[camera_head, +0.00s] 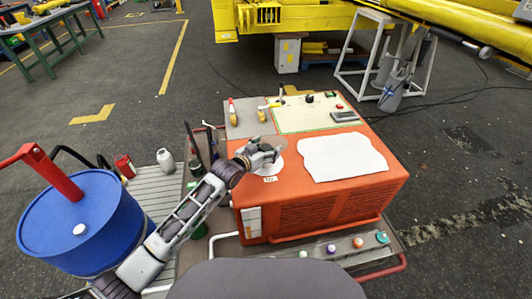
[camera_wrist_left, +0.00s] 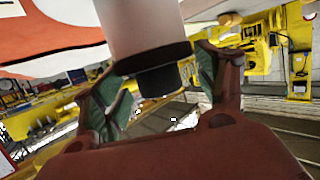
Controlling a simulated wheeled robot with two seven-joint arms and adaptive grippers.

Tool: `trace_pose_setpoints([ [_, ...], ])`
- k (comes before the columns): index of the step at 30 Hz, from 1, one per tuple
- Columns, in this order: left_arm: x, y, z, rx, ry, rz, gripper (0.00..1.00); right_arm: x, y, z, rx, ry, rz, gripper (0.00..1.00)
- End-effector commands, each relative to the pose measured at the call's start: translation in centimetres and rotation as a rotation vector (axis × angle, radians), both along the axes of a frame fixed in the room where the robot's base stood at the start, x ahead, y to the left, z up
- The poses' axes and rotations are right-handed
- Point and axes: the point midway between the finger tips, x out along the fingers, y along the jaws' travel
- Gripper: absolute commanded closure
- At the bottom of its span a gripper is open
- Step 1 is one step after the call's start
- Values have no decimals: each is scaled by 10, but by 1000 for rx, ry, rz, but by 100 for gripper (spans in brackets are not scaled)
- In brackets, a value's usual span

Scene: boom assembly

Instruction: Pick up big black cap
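In the left wrist view a black cap (camera_wrist_left: 157,82) sits at the end of a pale cylinder (camera_wrist_left: 145,28), below a wider black band. My left gripper (camera_wrist_left: 160,87) has its green-padded fingers spread on either side of the cap. A gap shows between the cap and the left pad; contact at the right pad is hard to judge. In the head view my left gripper (camera_head: 264,153) is over the near left part of the orange cabinet's top (camera_head: 290,185), and it hides the cap there. My right gripper is not in view.
A blue drum (camera_head: 85,225) with a red handle stands at the left. A white sheet (camera_head: 342,158) lies on the cabinet, in front of a control panel (camera_head: 310,113). Small coloured caps line the ledge (camera_head: 345,246) at the cabinet's front. A grey bottle (camera_head: 166,160) stands on the slatted platform.

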Motion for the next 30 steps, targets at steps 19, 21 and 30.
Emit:
trace_pose_setpoints([
  [19,0,0,7,-1,-1,0,65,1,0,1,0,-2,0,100],
  [21,0,0,12,-1,-2,0,65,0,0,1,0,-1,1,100],
  [30,1,0,52,-1,-4,0,65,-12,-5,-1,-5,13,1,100],
])
